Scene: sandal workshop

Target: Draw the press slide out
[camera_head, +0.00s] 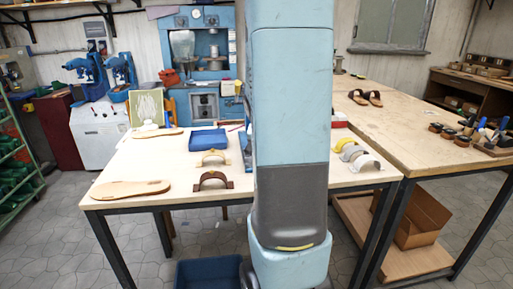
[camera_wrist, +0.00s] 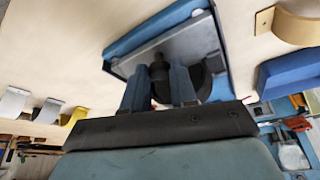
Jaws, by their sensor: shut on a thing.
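In the wrist view the press slide (camera_wrist: 180,50) is a grey plate with a blue rim and black edges, lying on the pale table. A dark knob-like handle (camera_wrist: 158,72) rises at its near side, with a dark rounded shape beside it. My gripper (camera_wrist: 159,82) has its two blue fingers closed on either side of this handle. In the head view my arm column hides the gripper and most of the slide. Only a blue edge (camera_head: 247,148) shows just left of the column. I cannot tell how far the slide is drawn.
A blue tray (camera_head: 208,139) stands on the table (camera_head: 130,168) to the left, near brown and tan straps (camera_head: 213,180). A wooden bench (camera_head: 420,110) stands at right. A blue bin (camera_head: 208,273) is on the floor.

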